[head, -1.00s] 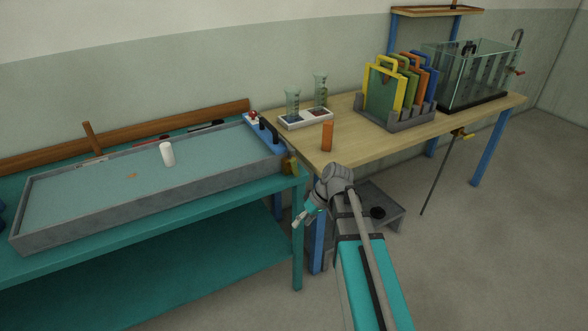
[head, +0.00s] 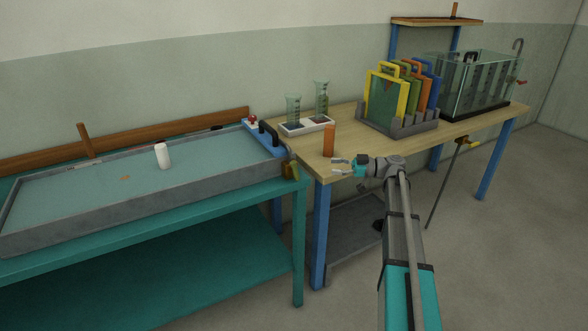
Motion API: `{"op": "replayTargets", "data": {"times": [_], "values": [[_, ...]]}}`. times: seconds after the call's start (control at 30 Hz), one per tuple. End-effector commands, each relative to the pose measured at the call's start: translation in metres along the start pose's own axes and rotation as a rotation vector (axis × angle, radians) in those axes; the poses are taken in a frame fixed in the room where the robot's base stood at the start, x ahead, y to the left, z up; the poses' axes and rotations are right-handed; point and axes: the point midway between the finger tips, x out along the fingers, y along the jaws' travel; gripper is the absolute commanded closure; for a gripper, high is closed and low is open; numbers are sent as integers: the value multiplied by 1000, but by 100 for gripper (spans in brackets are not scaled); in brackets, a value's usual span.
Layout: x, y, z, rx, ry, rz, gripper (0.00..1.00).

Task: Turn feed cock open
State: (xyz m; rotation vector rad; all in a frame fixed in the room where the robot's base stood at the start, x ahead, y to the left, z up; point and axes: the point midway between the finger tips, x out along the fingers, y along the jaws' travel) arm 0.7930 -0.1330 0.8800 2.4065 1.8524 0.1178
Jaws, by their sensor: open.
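Several cock-like fittings show, and I cannot tell for sure which is the feed cock. A brass-coloured fitting (head: 290,170) sits at the right end of the grey tray. A small red-tipped fitting (head: 520,83) is on the right end of the glass tank (head: 468,84). My gripper (head: 338,167) is open and empty, pointing left, near the wooden table's front left corner. It is right of the brass fitting and apart from it.
A grey step (head: 352,228) is below.

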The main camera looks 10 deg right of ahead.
Motion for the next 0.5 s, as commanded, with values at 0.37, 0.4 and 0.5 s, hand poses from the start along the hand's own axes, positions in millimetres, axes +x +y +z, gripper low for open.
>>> {"op": "replayTargets", "data": {"times": [0.37,0.4,0.5], "values": [[0,0,-1,-3,2,1,38],[0,0,0,-2,2,1,38],[4,0,0,-2,1,1,38]]}}
